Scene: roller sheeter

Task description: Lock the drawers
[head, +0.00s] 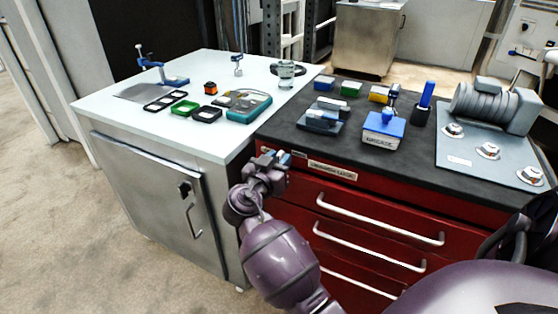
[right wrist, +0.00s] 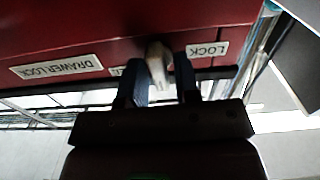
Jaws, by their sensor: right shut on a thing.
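The red drawer cabinet (head: 350,205) stands at centre right in the head view, with a dark top and several drawers with long handles. A pale lock knob (right wrist: 157,62) sticks out of its upper front panel in the right wrist view. Upside-down labels there read "DRAWER LOCK" (right wrist: 56,67) and "LOCK" (right wrist: 207,49); another label beside the knob is mostly hidden by a finger. My right gripper (head: 277,157) is at the panel's upper left corner, its blue fingers shut on the knob. The fingers hide part of the knob, and its exact turn is unclear. My left gripper is not in view.
A white-topped cabinet (head: 160,165) with a handle adjoins on the left, holding small trays and tools. The dark worktop carries a blue box (head: 383,130), small boxes and a grey motor-like machine (head: 495,105). The drawer handles (head: 380,217) jut out right of my gripper.

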